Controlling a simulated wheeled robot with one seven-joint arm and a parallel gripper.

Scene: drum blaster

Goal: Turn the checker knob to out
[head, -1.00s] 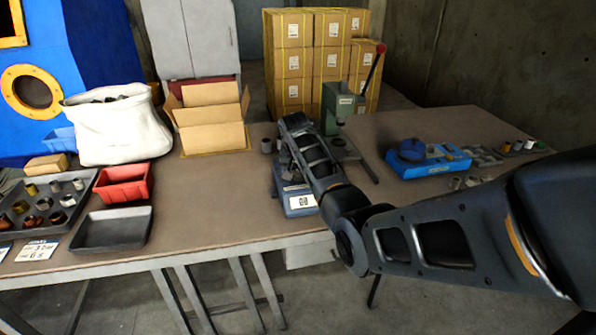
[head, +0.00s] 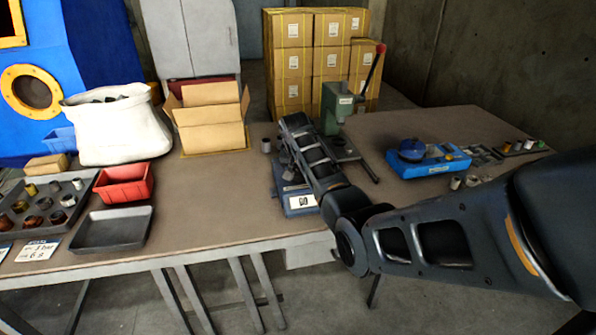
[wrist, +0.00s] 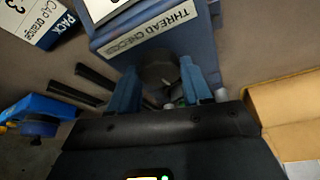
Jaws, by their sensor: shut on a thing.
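The thread checker (wrist: 170,45) is a blue box with a "THREAD CHECKER" label, close in front of my gripper in the wrist view. In the head view the checker (head: 301,206) stands on the bench, partly covered by my arm. A dark round knob (wrist: 157,71) is on the checker's face, between the two blue fingers of my gripper (wrist: 161,80). My gripper is shut on the knob. The pointer and the knob's markings cannot be read. In the head view my arm hides the knob and fingers.
A green press (head: 338,105) with a red-tipped lever stands just behind the checker. A blue device (head: 428,162) is to the right, and a small metal cylinder (head: 266,145) to the left. An empty black tray (head: 112,230) lies farther left; the bench between is clear.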

